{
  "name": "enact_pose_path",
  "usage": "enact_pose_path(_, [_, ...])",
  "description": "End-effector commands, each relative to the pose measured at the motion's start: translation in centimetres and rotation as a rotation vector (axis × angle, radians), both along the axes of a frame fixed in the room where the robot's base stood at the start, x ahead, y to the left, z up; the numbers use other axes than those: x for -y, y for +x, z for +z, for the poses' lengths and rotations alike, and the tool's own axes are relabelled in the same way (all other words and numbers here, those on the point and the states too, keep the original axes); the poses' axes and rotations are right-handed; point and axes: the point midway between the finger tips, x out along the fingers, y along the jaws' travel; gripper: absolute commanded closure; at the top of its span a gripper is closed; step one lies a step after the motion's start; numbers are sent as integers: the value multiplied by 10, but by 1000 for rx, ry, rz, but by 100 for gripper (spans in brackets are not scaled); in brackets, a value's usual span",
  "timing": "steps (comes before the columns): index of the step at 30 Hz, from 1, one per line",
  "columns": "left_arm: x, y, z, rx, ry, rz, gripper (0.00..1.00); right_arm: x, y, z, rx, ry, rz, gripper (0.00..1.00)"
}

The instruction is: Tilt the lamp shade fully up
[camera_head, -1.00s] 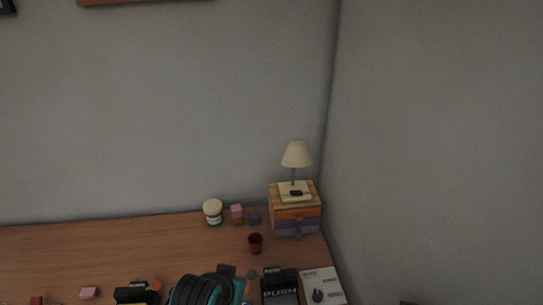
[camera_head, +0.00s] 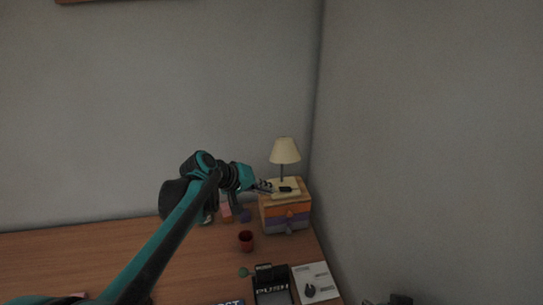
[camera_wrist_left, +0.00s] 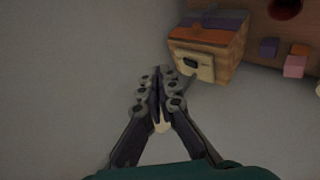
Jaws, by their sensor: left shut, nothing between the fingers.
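The lamp has a cream cone shade (camera_head: 285,151), wide end down, on a thin dark stem above a cream base (camera_head: 286,193) with a dark piece on it. It stands on a small drawer box near the wall corner. My left gripper (camera_head: 266,186) is shut and empty, just left of the stem and below the shade; I cannot tell if it touches the lamp. My right gripper is not clearly seen.
The drawer box (camera_head: 286,218) has orange and purple drawers. A red cup (camera_head: 246,241), a pink block (camera_head: 226,213) and a purple block (camera_head: 245,215) stand left of it. A black PUSH box (camera_head: 272,289) and a white box (camera_head: 315,284) are in front. Walls close in behind and right.

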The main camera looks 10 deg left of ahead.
Motion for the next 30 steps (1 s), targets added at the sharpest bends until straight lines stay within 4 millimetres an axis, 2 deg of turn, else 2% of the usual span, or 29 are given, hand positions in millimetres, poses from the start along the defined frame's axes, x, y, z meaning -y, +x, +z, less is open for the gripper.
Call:
enact_pose_path(1, [-6,28,-1,5,-63,12,100,0,0,-1,0,0,0,60])
enact_pose_path(6, [-27,106,-5,33,-283,35,100,0,0,-3,0,0,0,60])
enact_pose_path(9, [-45,145,-12,58,-410,45,100,0,0,-4,0,0,0,60])
enact_pose_path(13, [-73,186,-28,98,-566,53,100,0,0,-6,0,0,0,60])
enact_pose_path(18, [-107,217,-48,151,-725,56,100,0,0,-7,0,0,0,60])
enact_pose_path(22, [-122,226,-57,177,-790,55,100,0,0,-8,0,0,0,60])
enact_pose_path(26, [-124,230,-60,185,-813,53,100,0,0,-9,0,0,0,60])
enact_pose_path(30, [-112,241,-61,185,-814,52,100,0,0,-13,0,0,0,60])
